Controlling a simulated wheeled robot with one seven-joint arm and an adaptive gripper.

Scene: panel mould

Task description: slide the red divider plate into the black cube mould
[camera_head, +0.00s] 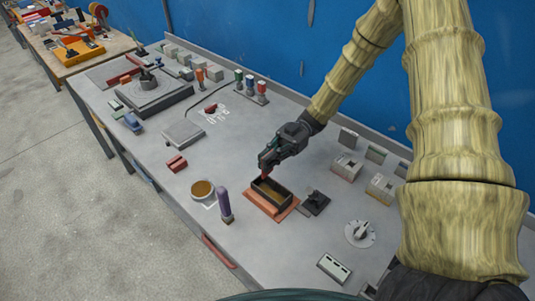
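The black cube mould (286,203) is an open-topped box with a brownish inside. It stands on a flat orange-red base (257,203) near the middle of the bench. My gripper (265,163) points down at the mould's back left side. A small red piece, which looks like the red divider plate (265,174), shows below the fingertips, and the fingers appear shut on it. Its lower end is at or just above the mould's rim; I cannot tell whether it is inside. The fingers hide its upper part.
A purple-handled tool (224,205) stands left of the mould, beside a cup of brown stuff (202,189). A small black block (316,202) sits close on the right, with a round dial (359,233) beyond. A red block (176,163) lies farther left.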

